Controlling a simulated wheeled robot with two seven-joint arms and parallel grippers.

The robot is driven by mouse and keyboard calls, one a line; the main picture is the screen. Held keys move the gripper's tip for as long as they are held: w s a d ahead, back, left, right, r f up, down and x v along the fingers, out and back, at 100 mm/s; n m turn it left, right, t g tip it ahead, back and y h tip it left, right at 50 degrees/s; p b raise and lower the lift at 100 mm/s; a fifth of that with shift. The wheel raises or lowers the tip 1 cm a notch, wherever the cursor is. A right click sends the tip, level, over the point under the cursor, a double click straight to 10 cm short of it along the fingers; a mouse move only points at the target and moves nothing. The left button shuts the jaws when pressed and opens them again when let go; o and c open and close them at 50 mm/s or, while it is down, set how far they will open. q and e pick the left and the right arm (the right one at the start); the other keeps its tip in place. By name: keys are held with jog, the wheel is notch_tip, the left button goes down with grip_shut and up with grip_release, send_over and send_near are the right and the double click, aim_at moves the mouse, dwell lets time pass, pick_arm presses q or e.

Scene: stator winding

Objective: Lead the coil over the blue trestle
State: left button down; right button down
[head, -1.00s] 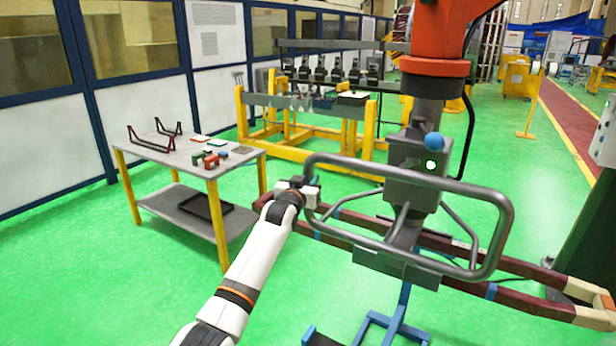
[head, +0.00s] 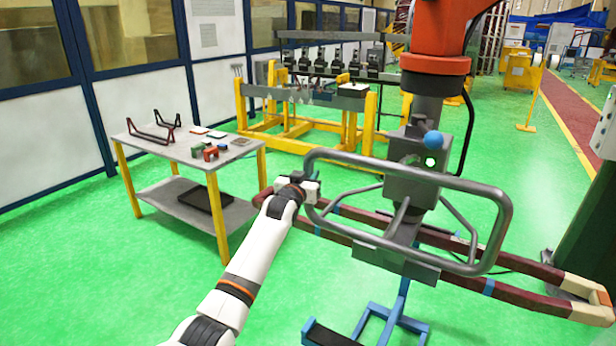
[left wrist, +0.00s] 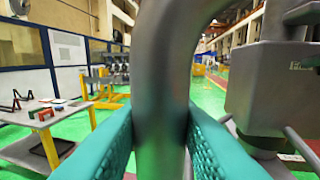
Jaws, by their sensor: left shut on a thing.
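The coil (head: 528,297) is a long dark red loop with blue bands and pale ends. It hangs roughly level under the grey lifting head (head: 412,185) of the orange arm. A grey tubular handle frame (head: 505,215) is fixed to that head. My left gripper (head: 309,190) is shut on the left end of this handle. In the left wrist view, its teal pads (left wrist: 160,140) press on both sides of the grey tube (left wrist: 160,75). The blue trestle (head: 392,320) stands on the floor below the coil, partly cut off by the lower edge. My right gripper is not in view.
A grey table (head: 150,144) with yellow legs stands at the left, with small coloured blocks and dark red frames on it. A yellow stand (head: 290,143) is behind. Green floor (head: 130,290) is clear at the lower left.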

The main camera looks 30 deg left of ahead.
pick_arm(q)
jog(key=shift+r, duration=0.1)
jog(key=c, duration=1.1)
grip_release()
jog(key=shift+o, duration=0.2)
